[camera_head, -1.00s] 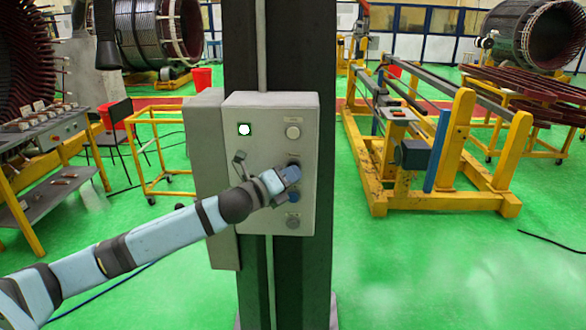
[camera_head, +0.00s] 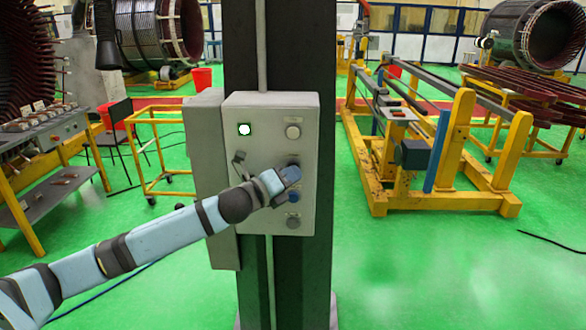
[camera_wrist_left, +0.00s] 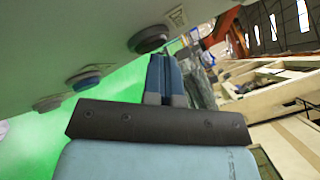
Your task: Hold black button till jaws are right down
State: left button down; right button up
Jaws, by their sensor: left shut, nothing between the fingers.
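A grey control box (camera_head: 268,111) is fixed to a dark column. In the left wrist view its black button (camera_wrist_left: 150,39) stands out from the panel, just above and left of my fingertips. My left gripper (camera_head: 291,174) is shut and empty, in front of the box at the black button's height. It covers much of that button in the head view. In the left wrist view the shut fingers (camera_wrist_left: 160,66) point toward the button's side; I cannot tell whether they touch it. No jaws that the button might drive can be made out. My right gripper is not in view.
A yellow frame (camera_head: 381,190) stands right of the column, a yellow trolley (camera_head: 150,152) left. Green floor is open in front.

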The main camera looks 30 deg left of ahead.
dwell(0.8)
pick_arm(q)
jog(key=shift+s+d, duration=0.4)
jog(key=shift+s, duration=0.25)
jog(key=shift+s+d, duration=0.45)
jog(key=shift+s, duration=0.25)
jog(key=shift+s+d, duration=0.4)
jog(key=shift+s, duration=0.35)
jog(key=shift+s+d, duration=0.45)
jog(key=shift+s, duration=0.25)
